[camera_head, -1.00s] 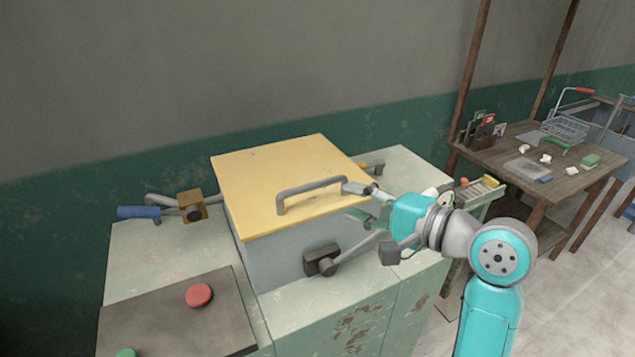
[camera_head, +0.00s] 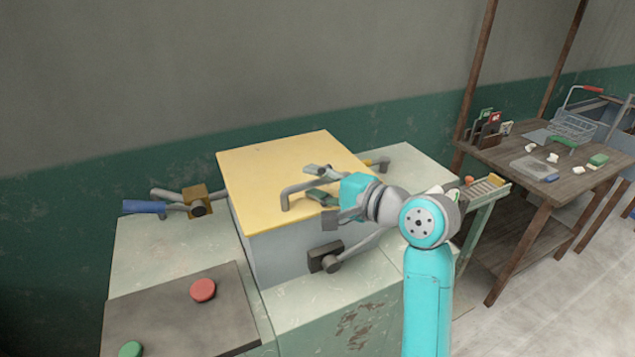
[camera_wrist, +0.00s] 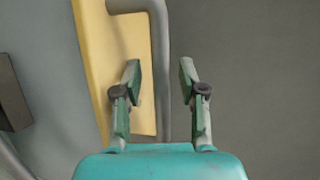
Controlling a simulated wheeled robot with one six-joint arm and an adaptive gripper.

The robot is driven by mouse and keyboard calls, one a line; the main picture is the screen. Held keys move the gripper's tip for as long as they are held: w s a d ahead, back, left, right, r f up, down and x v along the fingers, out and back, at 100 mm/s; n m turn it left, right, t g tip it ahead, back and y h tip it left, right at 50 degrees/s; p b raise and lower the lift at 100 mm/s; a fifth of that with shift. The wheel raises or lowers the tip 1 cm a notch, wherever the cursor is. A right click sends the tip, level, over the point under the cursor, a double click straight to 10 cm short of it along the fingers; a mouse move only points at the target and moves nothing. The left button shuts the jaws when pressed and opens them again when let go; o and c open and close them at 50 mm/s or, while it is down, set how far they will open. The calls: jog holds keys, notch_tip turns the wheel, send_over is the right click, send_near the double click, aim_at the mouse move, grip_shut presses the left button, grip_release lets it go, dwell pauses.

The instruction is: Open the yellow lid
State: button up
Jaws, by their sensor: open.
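The yellow lid (camera_head: 268,160) lies flat and closed on a grey box (camera_head: 280,255). A grey bar handle (camera_head: 294,188) stands along its front edge. My open gripper (camera_head: 318,183) is at the right part of this handle, one finger above and one below it in the picture. In the wrist view the handle bar (camera_wrist: 160,60) runs between the two separated fingers of the gripper (camera_wrist: 159,73), with a gap to the right finger. The yellow lid (camera_wrist: 92,55) shows behind the left finger. Whether a finger touches the bar is unclear. My arm hides the handle's right end.
A dark lever mount (camera_head: 325,258) sticks out from the box front below my gripper. A blue-handled lever (camera_head: 145,207) is at the left. A grey panel with a red button (camera_head: 203,290) and a green button (camera_head: 131,349) lies front left. A wooden table (camera_head: 515,165) stands right.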

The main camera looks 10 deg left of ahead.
grip_shut()
dwell(0.3)
